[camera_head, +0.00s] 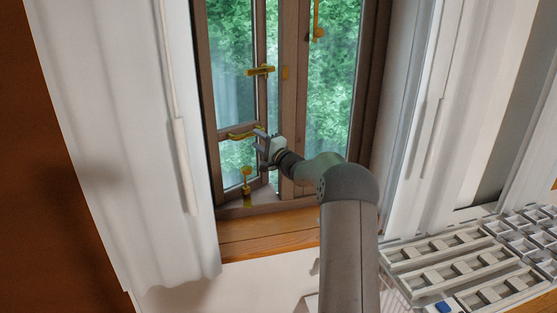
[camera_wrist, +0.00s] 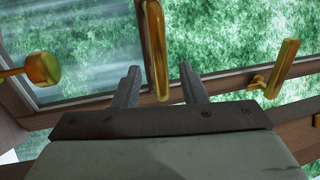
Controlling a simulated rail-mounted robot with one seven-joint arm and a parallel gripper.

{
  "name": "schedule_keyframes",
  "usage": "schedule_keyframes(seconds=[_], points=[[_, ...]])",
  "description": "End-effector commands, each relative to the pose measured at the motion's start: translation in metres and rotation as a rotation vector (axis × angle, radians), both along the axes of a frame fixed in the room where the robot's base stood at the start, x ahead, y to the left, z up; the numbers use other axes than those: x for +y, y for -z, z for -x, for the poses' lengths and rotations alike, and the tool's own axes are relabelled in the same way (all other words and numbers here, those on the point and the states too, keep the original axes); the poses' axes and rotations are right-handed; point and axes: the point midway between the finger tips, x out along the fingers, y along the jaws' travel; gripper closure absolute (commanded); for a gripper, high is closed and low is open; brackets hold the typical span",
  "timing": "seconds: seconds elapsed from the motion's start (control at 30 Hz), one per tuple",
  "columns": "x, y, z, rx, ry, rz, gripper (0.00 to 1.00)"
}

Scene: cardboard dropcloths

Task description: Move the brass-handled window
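The brown-framed window (camera_head: 300,100) has a left sash (camera_head: 211,110) with glass panes, and its bottom edge runs at an angle to the sill, so it looks ajar. A brass handle (camera_head: 240,134) on this sash lies just left of my gripper (camera_head: 262,143). In the wrist view my gripper (camera_wrist: 160,84) has its two fingers apart. A long brass handle (camera_wrist: 155,45) reaches down between them, with a gap visible on each side. I cannot tell how deep between the fingers it lies.
Other brass fittings are above (camera_head: 261,70), below (camera_head: 246,178) and at the upper right (camera_head: 318,33). White curtains hang left (camera_head: 130,130) and right (camera_head: 425,120). A wooden sill (camera_head: 265,236) runs below. Grey slotted trays (camera_head: 440,252) stand at lower right.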

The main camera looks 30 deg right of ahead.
Motion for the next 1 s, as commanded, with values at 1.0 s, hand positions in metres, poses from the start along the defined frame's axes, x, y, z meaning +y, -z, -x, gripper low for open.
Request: schedule_keyframes(seconds=[1.0], points=[[-0.027,0.024,0.119,0.0,0.0,0.0,0.62]])
